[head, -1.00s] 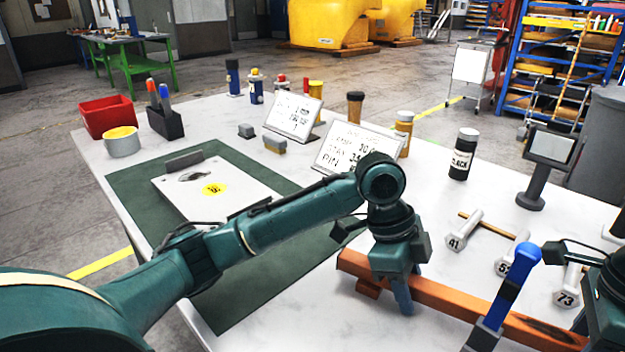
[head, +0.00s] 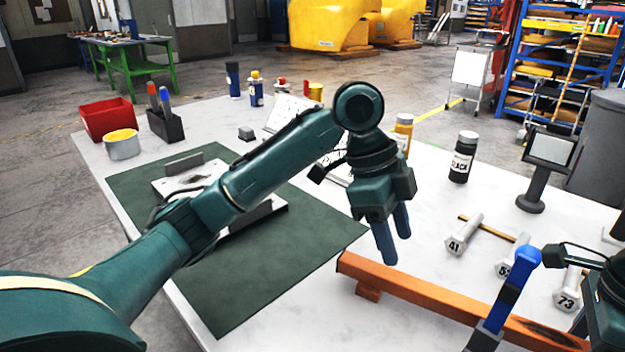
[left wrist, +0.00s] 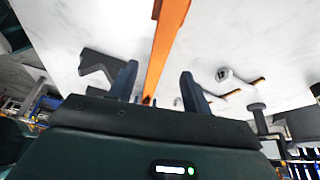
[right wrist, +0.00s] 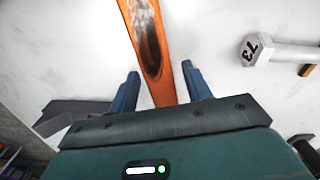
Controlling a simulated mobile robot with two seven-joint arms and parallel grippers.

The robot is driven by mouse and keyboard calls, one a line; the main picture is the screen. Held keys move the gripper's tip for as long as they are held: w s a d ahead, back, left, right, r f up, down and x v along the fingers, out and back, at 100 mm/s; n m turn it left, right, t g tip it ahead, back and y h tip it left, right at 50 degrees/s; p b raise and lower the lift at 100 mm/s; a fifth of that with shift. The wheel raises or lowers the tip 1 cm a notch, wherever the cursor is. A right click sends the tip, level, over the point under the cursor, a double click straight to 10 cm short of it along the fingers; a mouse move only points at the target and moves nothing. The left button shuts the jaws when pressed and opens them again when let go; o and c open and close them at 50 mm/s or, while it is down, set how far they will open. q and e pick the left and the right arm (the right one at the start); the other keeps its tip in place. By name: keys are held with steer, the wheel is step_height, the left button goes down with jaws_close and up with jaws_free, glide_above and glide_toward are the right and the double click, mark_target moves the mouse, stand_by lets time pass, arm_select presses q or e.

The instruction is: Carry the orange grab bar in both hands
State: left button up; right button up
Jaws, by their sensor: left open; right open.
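The orange grab bar (head: 425,297) lies across the front right of the white table, its left end on a small orange foot. My left gripper (head: 393,248) is open and empty above the bar's left part, with a visible gap. In the left wrist view the bar (left wrist: 163,45) runs between and beyond the open fingers (left wrist: 158,70). My right gripper is at the right edge of the head view, its fingers hidden there. In the right wrist view its open fingers (right wrist: 160,70) stand either side of the bar (right wrist: 148,45), which has a dark worn patch. I cannot tell contact.
A black jar (head: 463,160) and a small display stand (head: 535,175) are farther back. A green mat (head: 300,250) lies left, mostly bare.

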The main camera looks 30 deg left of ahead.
step_height(320, 180, up, 12)
stand_by(0.6)
stand_by(0.5)
